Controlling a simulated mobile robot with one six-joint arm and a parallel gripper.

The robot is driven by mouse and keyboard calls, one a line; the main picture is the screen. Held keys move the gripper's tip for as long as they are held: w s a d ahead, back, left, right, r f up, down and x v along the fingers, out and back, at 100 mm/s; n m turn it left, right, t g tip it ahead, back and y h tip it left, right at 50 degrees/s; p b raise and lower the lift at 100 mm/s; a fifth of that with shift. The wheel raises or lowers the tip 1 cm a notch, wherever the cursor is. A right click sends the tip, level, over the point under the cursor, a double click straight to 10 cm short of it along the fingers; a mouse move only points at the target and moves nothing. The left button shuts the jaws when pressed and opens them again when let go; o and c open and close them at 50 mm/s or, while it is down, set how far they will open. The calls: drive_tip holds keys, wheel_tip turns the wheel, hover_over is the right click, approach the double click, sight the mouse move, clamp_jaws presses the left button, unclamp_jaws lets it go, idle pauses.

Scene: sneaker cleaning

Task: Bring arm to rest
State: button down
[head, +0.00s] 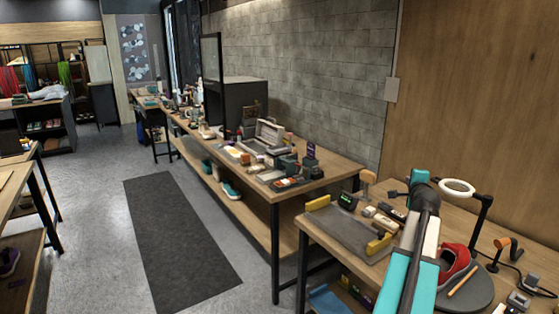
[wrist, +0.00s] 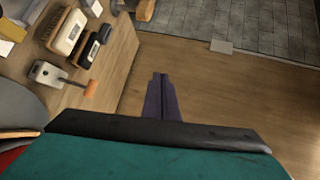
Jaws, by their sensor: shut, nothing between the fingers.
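My gripper (wrist: 159,77) shows in the wrist view as two dark fingers pressed together, shut and empty. It is over open space beside the table edge, in front of the wooden wall panel. In the head view my teal, black and white arm rises over the near workbench (head: 335,236), and the fingers cannot be made out there. A red sneaker (head: 453,262) sits on a dark round stand (head: 480,292) to the right of my arm, partly hidden by it.
A ring lamp (head: 457,187) stands on the bench beside my arm. Brushes (wrist: 70,32) and a small grey tool with an orange end (wrist: 62,78) lie near the table edge. A longer bench with a toolbox (head: 268,136) stands behind. The floor around the dark mat (head: 175,240) is clear.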

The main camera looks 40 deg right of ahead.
drive_tip(key=w+a+f+n+t+y, duration=0.1)
drive_tip(key=w+a+f+n+y, duration=0.15)
drive_tip(key=w+a+f, duration=0.95)
drive_tip(key=w+a+f+n+t+y, duration=0.15)
drive_tip(key=w+a+f+y, duration=0.25)
drive_tip(key=w+a+f, duration=0.7)
drive_tip(key=w+a+f+n+g+y, duration=0.2)
drive_tip(key=w+a+f+n, duration=0.1)
drive_tip(key=a+f, duration=0.9)
drive_tip(key=w+a+f+n+g+y, duration=0.1)
drive_tip(key=w+a+f+n+y, duration=0.25)
drive_tip(key=a+f, duration=0.85)
drive_tip(key=s+a+f+n+g+y, duration=0.1)
drive_tip(key=s+a+f+n+g, duration=0.1)
drive_tip(key=s+a+f, duration=0.6)
drive_tip(key=s+a+f+n+g, duration=0.2)
drive_tip(key=s+a+n+g, duration=0.15)
drive_tip(key=a, duration=0.85)
drive_tip(key=s+a+f+n+g+y, duration=0.1)
drive_tip(key=s+a+f+n+g, duration=0.1)
drive_tip(key=s+a+f, duration=0.55)
drive_tip(key=s+a+f+n+g, duration=0.2)
drive_tip(key=s+a+n+g, duration=0.3)
drive_tip(key=s, duration=0.8)
drive_tip(key=s+d+r+n+g+h, duration=0.1)
drive_tip(key=s+n, duration=0.4)
drive_tip(key=s, duration=0.5)
drive_tip(key=shift+d+r+n+g+h, duration=0.4)
drive_tip(key=shift+r+g, duration=0.1)
drive_tip(key=shift+r, duration=0.35)
